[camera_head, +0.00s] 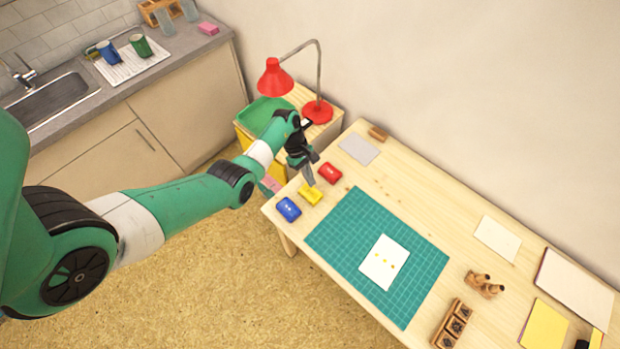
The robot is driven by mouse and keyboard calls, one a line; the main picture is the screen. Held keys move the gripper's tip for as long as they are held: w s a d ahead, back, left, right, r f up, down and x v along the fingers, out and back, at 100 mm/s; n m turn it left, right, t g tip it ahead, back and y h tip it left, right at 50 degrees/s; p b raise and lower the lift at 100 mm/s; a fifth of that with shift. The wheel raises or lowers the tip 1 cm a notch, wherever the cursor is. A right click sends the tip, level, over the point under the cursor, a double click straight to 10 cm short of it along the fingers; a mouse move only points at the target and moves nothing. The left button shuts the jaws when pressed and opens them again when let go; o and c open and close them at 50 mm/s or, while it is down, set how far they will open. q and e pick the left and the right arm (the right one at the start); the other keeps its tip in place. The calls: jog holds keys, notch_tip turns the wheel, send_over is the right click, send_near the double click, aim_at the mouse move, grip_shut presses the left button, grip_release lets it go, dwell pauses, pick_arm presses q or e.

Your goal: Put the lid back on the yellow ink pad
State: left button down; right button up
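The yellow ink pad (311,195) lies near the table's left edge, between the blue ink pad (289,209) and the red ink pad (330,173). Its top shows small pale marks; I cannot tell whether its lid is on it or apart. My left gripper (309,181) points down just above or at the far side of the yellow pad. Its fingers look close together and overlap the view of the pad's far edge, so whether they are open or hold anything is unclear. My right gripper is not in view.
A green cutting mat (340,230) bears a white card (396,246) with yellow marks. A grey sheet (360,149) and a small wooden block (378,133) lie behind. A wooden stamp holder (453,326) and loose stamps (484,284) stand right. A red lamp (275,78) stands behind my arm.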

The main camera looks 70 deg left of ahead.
aim_at(313, 194)
pick_arm(q)
jog(key=shift+f, duration=0.15)
dwell(0.4)
jog(key=shift+f+b, duration=2.8)
jog(key=shift+f, duration=0.15)
notch_tip(313, 194, up, 7)
jog(key=p, duration=0.7)
